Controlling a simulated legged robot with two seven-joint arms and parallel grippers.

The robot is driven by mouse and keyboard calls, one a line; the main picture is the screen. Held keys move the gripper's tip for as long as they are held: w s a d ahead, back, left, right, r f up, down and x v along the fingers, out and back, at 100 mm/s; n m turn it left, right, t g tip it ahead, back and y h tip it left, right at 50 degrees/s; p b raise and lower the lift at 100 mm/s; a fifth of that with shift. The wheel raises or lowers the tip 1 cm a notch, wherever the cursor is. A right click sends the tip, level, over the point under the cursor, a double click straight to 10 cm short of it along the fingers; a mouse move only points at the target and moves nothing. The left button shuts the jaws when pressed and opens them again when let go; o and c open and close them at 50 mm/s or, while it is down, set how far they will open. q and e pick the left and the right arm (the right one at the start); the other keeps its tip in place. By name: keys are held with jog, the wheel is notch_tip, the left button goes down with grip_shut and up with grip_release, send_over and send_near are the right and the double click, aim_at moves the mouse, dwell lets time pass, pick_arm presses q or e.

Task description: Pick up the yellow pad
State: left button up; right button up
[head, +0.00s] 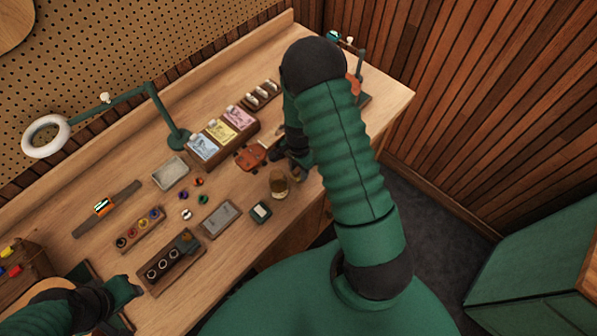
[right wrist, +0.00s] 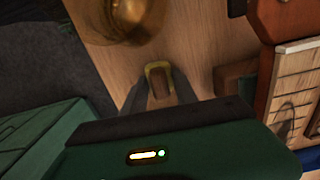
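In the right wrist view, a small yellow-rimmed piece with a brown middle (right wrist: 160,84), which looks like the yellow pad, sits between the two dark fingers of my right gripper (right wrist: 159,88). The fingertips are close against its two sides; whether they press on it is unclear. In the head view, my right gripper (head: 297,163) is at the bench's front part, mostly hidden by my arm, and I cannot make out the pad there. My left gripper (head: 122,292) is at the lower left over the bench's front edge; its fingers are not clear.
An amber glass jar (head: 278,184) stands just left of my right gripper. A reddish-brown block (head: 250,157) is behind it. Boxes with blue, yellow and pink packets (head: 222,131) stand further back. A grey tray (head: 170,173) and small parts cover the bench's middle.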

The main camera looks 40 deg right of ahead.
aim_at(299, 169)
jog(key=shift+s+a, duration=0.1)
jog(key=c, duration=0.5)
jog(key=shift+a+r, duration=0.1)
grip_shut()
jog(key=shift+r+p, duration=0.4)
jog(key=shift+r, duration=0.05)
notch_tip(299, 169, up, 4)
jog(key=p, duration=0.3)
jog(key=shift+f, duration=0.25)
jog(key=s+a, duration=0.2)
jog(key=s, duration=0.5)
jog(key=s+a, duration=0.3)
jog(key=s, duration=0.5)
jog(key=shift+r, duration=0.25)
